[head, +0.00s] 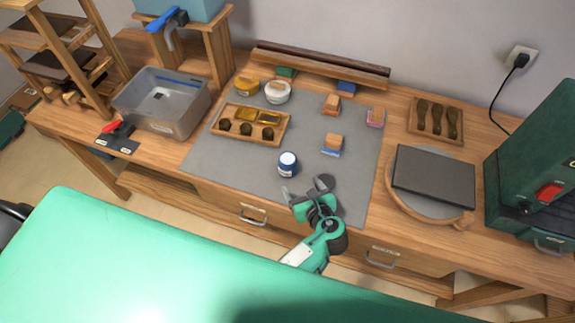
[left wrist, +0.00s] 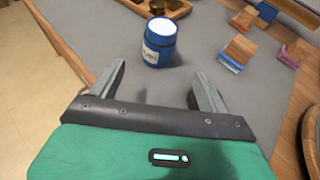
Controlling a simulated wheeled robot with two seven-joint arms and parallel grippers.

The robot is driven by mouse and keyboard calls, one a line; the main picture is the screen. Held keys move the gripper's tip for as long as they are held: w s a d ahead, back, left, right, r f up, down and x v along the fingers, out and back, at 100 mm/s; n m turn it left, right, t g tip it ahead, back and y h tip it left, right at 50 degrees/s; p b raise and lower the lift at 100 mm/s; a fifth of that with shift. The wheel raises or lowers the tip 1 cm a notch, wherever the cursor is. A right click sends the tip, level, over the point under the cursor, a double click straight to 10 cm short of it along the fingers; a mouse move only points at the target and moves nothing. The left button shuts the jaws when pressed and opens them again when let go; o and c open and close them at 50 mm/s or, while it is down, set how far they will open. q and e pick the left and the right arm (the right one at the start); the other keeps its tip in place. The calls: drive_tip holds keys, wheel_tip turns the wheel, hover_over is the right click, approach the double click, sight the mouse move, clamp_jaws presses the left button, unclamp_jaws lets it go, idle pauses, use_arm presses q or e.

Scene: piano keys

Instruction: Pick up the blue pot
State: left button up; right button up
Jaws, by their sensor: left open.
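The blue pot (head: 287,164) is a small upright jar with a white lid and a pale label, standing on the grey mat (head: 230,165) near its front middle. In the left wrist view the blue pot (left wrist: 159,42) stands beyond the fingertips, between their lines and clear of both. My left gripper (head: 305,190) is open and empty, just in front of the pot and slightly to its right. Its two spread fingers also show in the left wrist view (left wrist: 160,75). My right gripper does not show.
A wooden tray (head: 245,134) with dark and gold pieces lies behind and left of the pot. Wooden blocks (head: 332,146) with coloured bases stand behind and right. A dark slab (head: 433,177) lies on a round board at right. The mat around the pot is clear.

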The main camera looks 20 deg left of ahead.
sight(291, 173)
use_arm(q)
drive_tip(key=b+x, duration=0.1)
drive_tip(key=x, duration=0.2)
drive_tip(key=b+x, duration=0.2)
drive_tip(key=x, duration=0.1)
drive_tip(key=shift+s+f+b, duration=0.15)
drive_tip(key=shift+f+b, duration=0.15)
drive_tip(key=shift+b+x, duration=0.45)
drive_tip(key=shift+x, duration=0.35)
drive_tip(key=b+x, duration=0.3)
drive_tip(key=shift+f+b, duration=0.25)
drive_tip(key=shift+b, duration=0.15)
drive_tip(key=shift+b+x, duration=0.85)
drive_tip(key=shift+x, duration=0.15)
drive_tip(key=shift+r, duration=0.15)
drive_tip(key=c, duration=1.5)
